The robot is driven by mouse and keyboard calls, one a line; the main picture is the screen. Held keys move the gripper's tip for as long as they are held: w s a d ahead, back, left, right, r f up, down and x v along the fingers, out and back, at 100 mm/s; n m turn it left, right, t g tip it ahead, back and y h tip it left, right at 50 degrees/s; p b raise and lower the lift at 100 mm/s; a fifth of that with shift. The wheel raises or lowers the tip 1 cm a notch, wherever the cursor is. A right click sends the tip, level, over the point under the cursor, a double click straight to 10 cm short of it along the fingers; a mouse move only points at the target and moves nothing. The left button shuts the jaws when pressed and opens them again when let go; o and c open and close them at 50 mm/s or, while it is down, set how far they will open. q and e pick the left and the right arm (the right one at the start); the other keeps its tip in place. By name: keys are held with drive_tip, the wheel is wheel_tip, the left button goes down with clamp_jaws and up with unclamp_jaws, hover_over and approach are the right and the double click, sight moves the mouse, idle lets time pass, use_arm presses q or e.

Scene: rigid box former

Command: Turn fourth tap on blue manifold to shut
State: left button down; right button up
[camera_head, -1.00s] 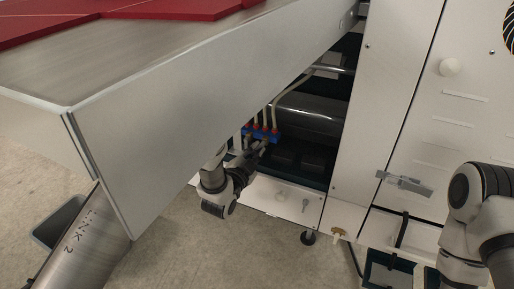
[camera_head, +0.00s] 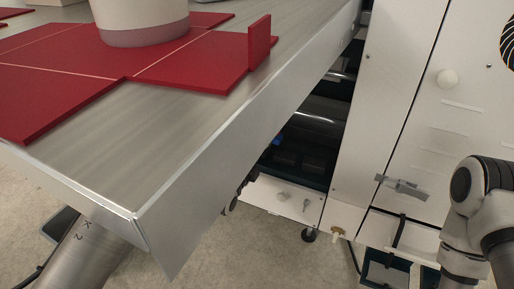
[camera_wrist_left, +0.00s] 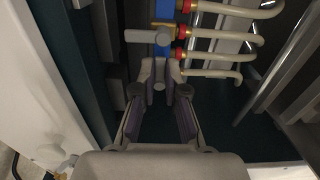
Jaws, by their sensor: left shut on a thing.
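The blue manifold (camera_wrist_left: 165,18) runs down the top middle of the left wrist view, with brass fittings and red collars on its right. A grey tap handle (camera_wrist_left: 140,36) points left from it, above the gripper. My left gripper (camera_wrist_left: 161,75) is at the lower end of the manifold, its fingers closed around a small grey piece that looks like the fourth tap's handle; the fingers hide most of it. In the head view only a scrap of the manifold (camera_head: 277,141) shows past the table edge, which hides the left gripper. My right gripper is out of view.
Cream hoses (camera_wrist_left: 228,37) run right from the manifold. A metal table (camera_head: 200,135) with red panels (camera_head: 190,62) overhangs the left arm. The white machine cabinet (camera_head: 385,120) stands right of the opening. A white wall (camera_wrist_left: 45,90) lies left of the gripper.

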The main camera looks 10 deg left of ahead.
use_arm(q)
drive_tip(key=shift+f+m, duration=0.1)
drive_tip(key=shift+m, duration=0.2)
drive_tip(key=c, duration=1.2)
unclamp_jaws()
drive_tip(key=shift+s, duration=0.15)
drive_tip(key=s, duration=0.4)
drive_tip(key=s+a, duration=0.1)
drive_tip(key=s, duration=0.2)
drive_tip(key=s+a, duration=0.1)
drive_tip(key=s, duration=0.3)
drive_tip(key=shift+s+a, duration=0.15)
drive_tip(key=shift+s, duration=0.15)
